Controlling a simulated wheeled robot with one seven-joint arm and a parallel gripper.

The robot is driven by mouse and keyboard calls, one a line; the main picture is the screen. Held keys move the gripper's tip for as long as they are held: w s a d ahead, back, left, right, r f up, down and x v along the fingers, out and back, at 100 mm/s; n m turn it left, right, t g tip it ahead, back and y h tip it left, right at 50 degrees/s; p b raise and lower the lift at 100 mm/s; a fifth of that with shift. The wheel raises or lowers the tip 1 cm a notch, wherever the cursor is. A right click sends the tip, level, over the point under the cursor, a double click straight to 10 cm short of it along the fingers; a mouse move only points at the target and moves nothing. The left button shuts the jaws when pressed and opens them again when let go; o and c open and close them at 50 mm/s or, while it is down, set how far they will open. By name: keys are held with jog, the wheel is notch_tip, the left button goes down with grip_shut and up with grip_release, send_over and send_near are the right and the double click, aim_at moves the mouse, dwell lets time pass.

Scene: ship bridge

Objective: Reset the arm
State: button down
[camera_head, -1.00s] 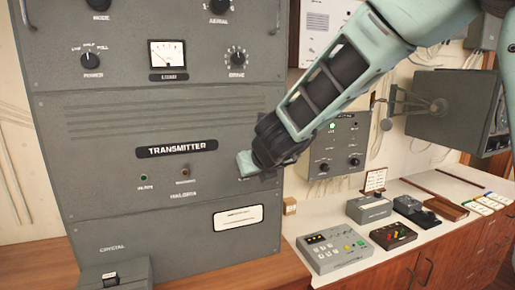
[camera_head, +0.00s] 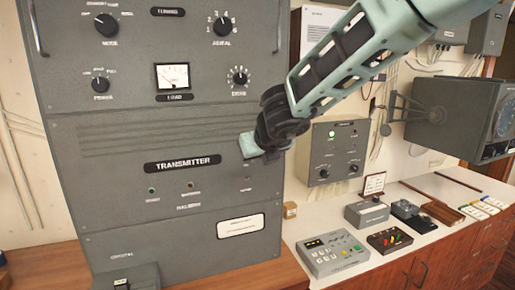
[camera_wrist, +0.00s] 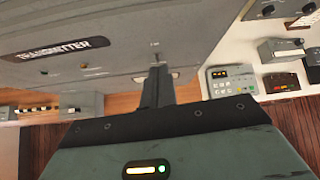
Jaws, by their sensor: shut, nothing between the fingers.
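My gripper (camera_wrist: 157,88) shows in the wrist view with its dark fingers together and nothing between them. In the head view, my gripper (camera_head: 262,158) is in front of the right part of the grey transmitter cabinet (camera_head: 110,215), right of the "TRANSMITTER" plate. The fingertips are mostly hidden behind the hand there. A small control with a label (camera_head: 247,179) shows just below the hand on the cabinet face. In the wrist view the fingers point towards the cabinet face (camera_wrist: 110,62); I cannot tell whether they touch it.
A white counter (camera_head: 310,228) right of the cabinet bears a button console (camera_head: 335,253), a box with coloured levers (camera_head: 389,241) and other small devices. A grey wall panel with a lit green lamp (camera_head: 335,150) is behind my arm. A radar-like unit (camera_head: 450,115) juts out at right.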

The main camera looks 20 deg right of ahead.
jog(key=shift+a, duration=0.1)
dwell(0.4)
jog(key=s+a+f+n+g+y+b, duration=0.2)
jog(key=s+a+f+n+y+b, duration=0.15)
jog(key=s+a+f+n, duration=0.6)
jog(key=s+a+f+n+g+y+b, duration=0.25)
jog(key=s+a+n+b, duration=0.35)
jog(key=n, duration=0.8)
jog(key=s+d+f+n+g+h+b, duration=0.2)
jog(key=s+d+f+n, duration=0.2)
jog(key=s+n, duration=0.5)
jog(key=s+d+f+n+g+h+b, duration=0.1)
jog(key=s+d+f+n+g+h, duration=0.1)
jog(key=s+f+n, duration=0.6)
jog(key=shift+s+d+f+n+g+h+b, duration=0.35)
jog(key=shift+s+d+n+g, duration=0.3)
jog(key=shift+s+d+n, duration=0.55)
jog(key=shift+w, duration=0.1)
